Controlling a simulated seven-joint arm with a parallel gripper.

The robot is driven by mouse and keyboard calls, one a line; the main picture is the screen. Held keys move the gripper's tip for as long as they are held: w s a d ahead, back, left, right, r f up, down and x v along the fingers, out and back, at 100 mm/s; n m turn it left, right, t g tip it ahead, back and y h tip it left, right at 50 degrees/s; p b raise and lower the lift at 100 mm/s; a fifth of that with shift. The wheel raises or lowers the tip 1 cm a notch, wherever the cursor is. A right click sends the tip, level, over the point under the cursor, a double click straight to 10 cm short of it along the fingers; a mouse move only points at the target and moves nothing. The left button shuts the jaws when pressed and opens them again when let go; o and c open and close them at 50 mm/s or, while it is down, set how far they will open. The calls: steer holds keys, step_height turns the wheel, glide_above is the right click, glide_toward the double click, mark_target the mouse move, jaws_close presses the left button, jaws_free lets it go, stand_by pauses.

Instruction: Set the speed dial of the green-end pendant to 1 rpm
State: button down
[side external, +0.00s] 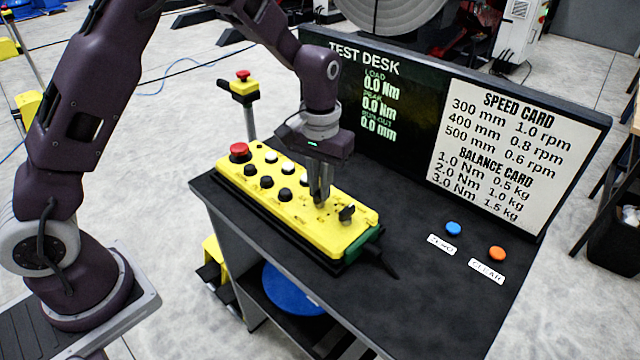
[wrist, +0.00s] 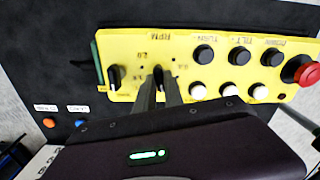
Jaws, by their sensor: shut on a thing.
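The yellow pendant (side external: 290,213) with a green end (side external: 362,246) lies on the dark desk. In the wrist view its panel (wrist: 125,45) shows upside down, with its green end (wrist: 94,62) at left. My gripper (side external: 320,200) points down onto the panel. Its fingers (wrist: 159,82) are shut on the black speed dial (wrist: 158,72) beneath the RPM label. The fingers partly hide the dial, and I cannot read its setting. A second black knob (side external: 347,214), apart from the fingers, sits nearer the green end; it also shows in the wrist view (wrist: 114,76).
Black and white buttons and a red emergency stop (side external: 239,149) fill the pendant's other end. A speed card (side external: 495,125) on the test desk board lists 300 mm 1.0 rpm. Blue (side external: 453,228) and orange (side external: 497,253) buttons sit on the open desk at right.

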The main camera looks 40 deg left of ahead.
stand_by(0.5)
steer(key=c, duration=1.4)
jaws_free()
steer(key=shift+c, duration=0.2)
step_height(320, 180, up, 7)
steer(key=shift+r, duration=0.1)
steer(key=s+a+r+m+t, duration=0.1)
steer(key=s+a+r+t, duration=0.15)
steer(key=s+r, duration=1.05)
steer(key=s+f+m+t, duration=0.1)
steer(key=s+t, duration=0.2)
steer(key=s, duration=1)
steer(key=shift+s+a+f+m, duration=0.2)
steer(key=shift+f+m, duration=0.15)
steer(key=shift+m, duration=0.05)
